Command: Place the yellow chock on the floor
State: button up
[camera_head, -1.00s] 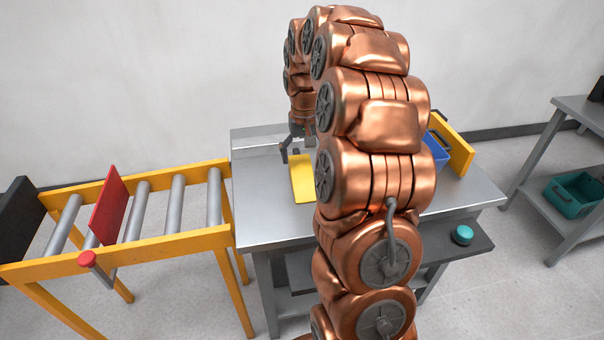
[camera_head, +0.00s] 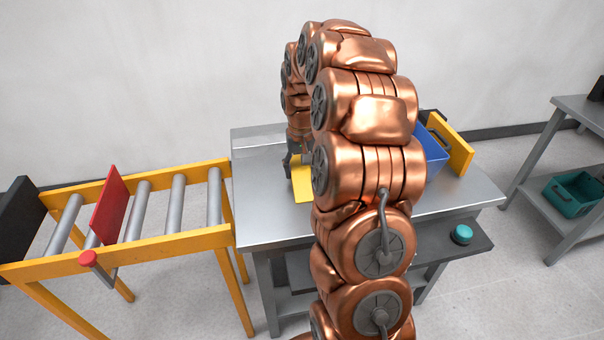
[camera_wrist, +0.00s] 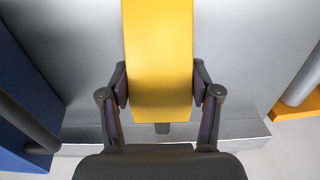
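The yellow chock (camera_head: 302,187) lies on the metal table (camera_head: 270,217), partly hidden by my arm in the head view. In the wrist view the yellow chock (camera_wrist: 160,60) runs up and down the middle of the picture. My gripper (camera_wrist: 160,84) is open around it, with one finger pad close along each side. Whether the pads touch the chock is hard to tell. In the head view my gripper (camera_head: 294,165) is down at the table beside the chock, mostly hidden by my arm.
A blue bin (camera_head: 434,160) and a yellow panel (camera_head: 458,152) stand at the table's right. A roller conveyor (camera_head: 180,243) with a red plate (camera_head: 110,205) stands left. A shelf with a teal crate (camera_head: 571,205) is far right. Floor (camera_head: 480,315) is clear at front right.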

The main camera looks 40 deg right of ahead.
grip_shut()
dwell(0.3)
